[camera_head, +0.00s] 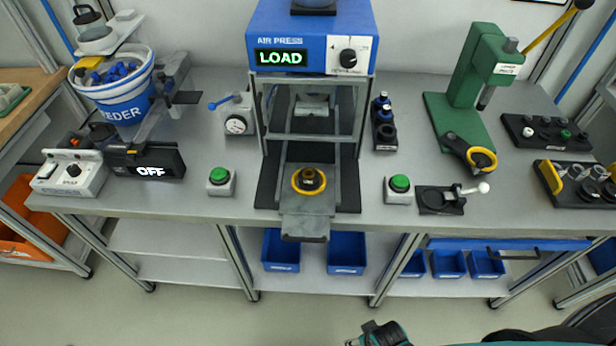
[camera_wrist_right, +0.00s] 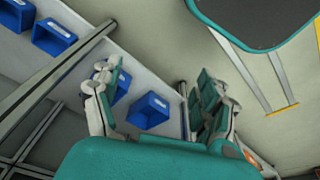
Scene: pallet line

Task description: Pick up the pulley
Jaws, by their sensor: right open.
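I cannot tell for sure which part is the pulley. A round part with a yellow ring and a dark centre (camera_head: 309,180) sits on the sliding tray (camera_head: 307,205) of the blue air press (camera_head: 312,40). Another yellow ring (camera_head: 482,159) is at the foot of the green hand press (camera_head: 475,85). My right gripper (camera_wrist_right: 157,75) is open and empty in the right wrist view, with blue bins beyond its fingers. A teal and dark piece of mine shows at the bottom edge of the head view, well short of the bench. My left gripper is not in view.
Green buttons (camera_head: 220,175) (camera_head: 400,184) flank the press. A feeder bowl (camera_head: 115,95) and an OFF display (camera_head: 150,161) stand left. Dark part racks (camera_head: 545,133) (camera_head: 570,185) and a lever clamp (camera_head: 440,199) are right. Blue bins (camera_head: 281,250) sit below. The floor in front is clear.

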